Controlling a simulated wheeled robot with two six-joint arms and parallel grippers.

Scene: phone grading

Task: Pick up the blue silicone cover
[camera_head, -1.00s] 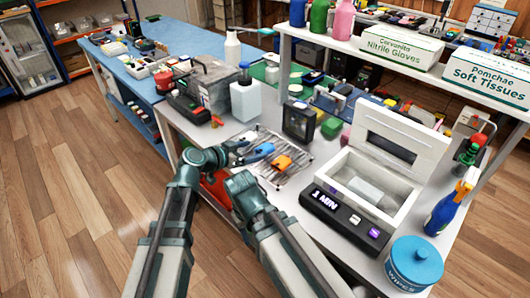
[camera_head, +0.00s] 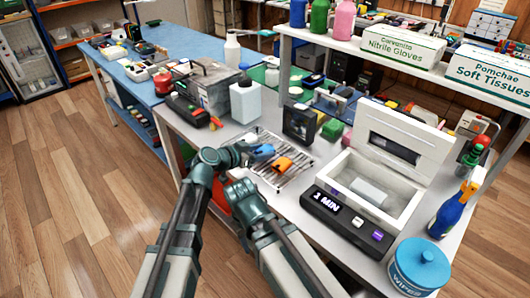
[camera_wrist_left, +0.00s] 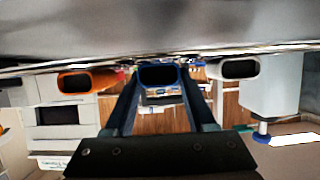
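The blue silicone cover (camera_head: 262,151) lies on the wire rack (camera_head: 292,177), beside the orange cover (camera_head: 282,164). My left gripper (camera_head: 250,157) is at the rack's left side, right at the blue cover. In the left wrist view the blue cover (camera_wrist_left: 162,77) shows end-on, with its opening facing me, between the two spread fingers (camera_wrist_left: 160,95) near their tips. I cannot tell whether the fingers touch it. The orange cover (camera_wrist_left: 87,81) is left of it and a white cover (camera_wrist_left: 234,69) right. My right gripper (camera_head: 238,192) points away and its fingers are hidden.
A white lidded box with a "1 MIN" display (camera_head: 335,208) stands open to the right of the rack. A blue-lidded wipes tub (camera_head: 418,267) is at the front right. A white bottle (camera_head: 245,101) and a toolbox (camera_head: 210,88) stand behind the rack.

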